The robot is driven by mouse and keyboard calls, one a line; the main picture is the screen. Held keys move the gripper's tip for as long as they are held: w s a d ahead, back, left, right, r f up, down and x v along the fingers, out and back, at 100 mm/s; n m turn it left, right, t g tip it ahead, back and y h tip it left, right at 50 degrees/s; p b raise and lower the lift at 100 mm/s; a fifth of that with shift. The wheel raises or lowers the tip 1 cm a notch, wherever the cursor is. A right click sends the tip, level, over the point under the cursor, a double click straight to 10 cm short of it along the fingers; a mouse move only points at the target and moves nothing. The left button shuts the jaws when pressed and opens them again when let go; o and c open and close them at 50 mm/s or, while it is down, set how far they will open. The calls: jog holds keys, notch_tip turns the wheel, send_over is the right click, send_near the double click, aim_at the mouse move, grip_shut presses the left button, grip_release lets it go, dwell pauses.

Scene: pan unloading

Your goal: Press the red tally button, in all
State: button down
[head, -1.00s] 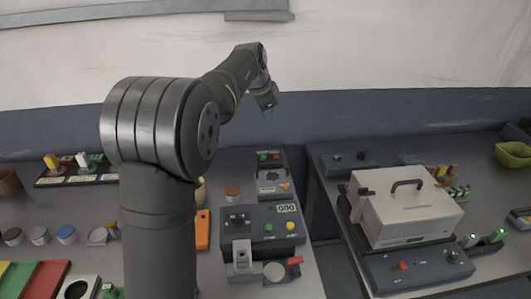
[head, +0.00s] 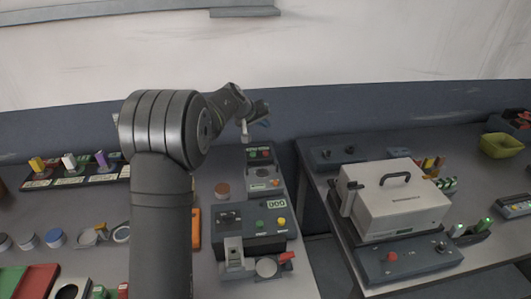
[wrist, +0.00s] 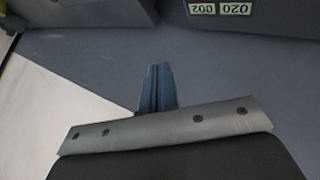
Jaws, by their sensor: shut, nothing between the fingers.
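My gripper (head: 266,124) is raised in the head view, above and behind the small back panel. In the wrist view its blue fingers (wrist: 157,88) are together and hold nothing. A small dark panel (head: 260,164) with a green and a reddish button stands below the gripper at the back of the left bench. Another red button (head: 391,257) sits on the dark console (head: 415,262) of the right bench. I cannot tell which is the tally button. The wrist view shows a dark box with two number displays (wrist: 220,8) at the top; no red button shows there.
A white lidded machine (head: 397,205) fills the right bench's middle. A gap separates the benches. Cups, coloured trays and a block rack (head: 70,178) lie left.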

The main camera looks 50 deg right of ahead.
jog(key=shift+f, duration=4.4)
jog(key=shift+f, duration=0.15)
jog(key=shift+f, duration=0.3)
jog(key=shift+f, duration=0.55)
jog(key=shift+r, duration=1)
jog(key=shift+r, duration=2.5)
